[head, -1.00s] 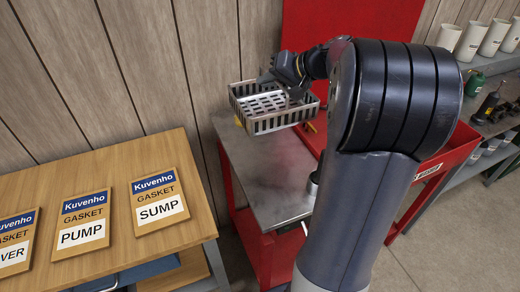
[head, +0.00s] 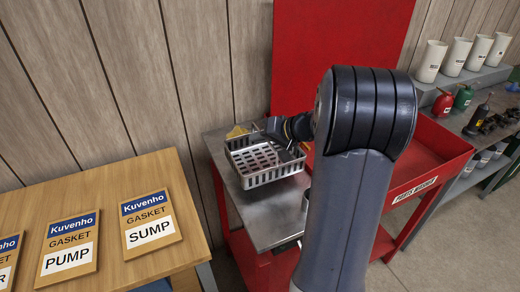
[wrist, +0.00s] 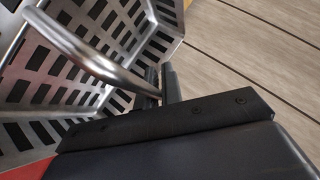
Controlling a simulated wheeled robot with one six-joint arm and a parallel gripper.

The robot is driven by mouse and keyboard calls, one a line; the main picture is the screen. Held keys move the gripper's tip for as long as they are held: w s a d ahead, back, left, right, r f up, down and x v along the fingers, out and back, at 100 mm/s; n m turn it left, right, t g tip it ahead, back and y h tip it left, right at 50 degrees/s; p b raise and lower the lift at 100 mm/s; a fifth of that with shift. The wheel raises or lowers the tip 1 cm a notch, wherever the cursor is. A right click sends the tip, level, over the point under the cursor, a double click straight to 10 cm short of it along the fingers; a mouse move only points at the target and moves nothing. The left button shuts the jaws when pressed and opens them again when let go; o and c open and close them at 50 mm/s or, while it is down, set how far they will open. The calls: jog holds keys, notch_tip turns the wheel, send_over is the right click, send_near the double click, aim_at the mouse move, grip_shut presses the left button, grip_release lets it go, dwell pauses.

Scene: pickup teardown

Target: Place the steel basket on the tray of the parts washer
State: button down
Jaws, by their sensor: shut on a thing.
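The steel basket (head: 240,168), a slotted open box, is at the picture's centre in the head view. It hangs or stands over the back of the grey metal tray (head: 262,218) at the left of the red parts washer (head: 428,148); I cannot tell whether it touches the tray. My gripper (head: 287,146) is shut on the basket's handle. In the wrist view the bent round handle (wrist: 85,55) runs into the jaws (wrist: 165,85), with the slotted walls of the basket (wrist: 50,115) beside them. My arm hides part of the washer.
A yellow thing (head: 237,131) lies behind the basket at the tray's back. A small grey cylinder (head: 306,199) stands on the tray beside my arm. A wooden table (head: 95,180) with gasket boards is at the left. The tray's front is clear.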

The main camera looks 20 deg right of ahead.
aim_at(260, 160)
jog(key=shift+f, duration=1.85)
jog(key=shift+f, duration=0.15)
jog(key=c, duration=1.6)
grip_release()
jog(key=shift+o, duration=0.2)
jog(key=shift+s+d+r, duration=0.1)
jog(key=shift+s+r, duration=0.05)
jog(key=shift+r, duration=0.15)
jog(key=b+v, duration=0.1)
jog(key=v, duration=1)
jog(key=shift+s+d, duration=0.2)
jog(key=shift+s, duration=0.05)
jog(key=shift+r, duration=0.15)
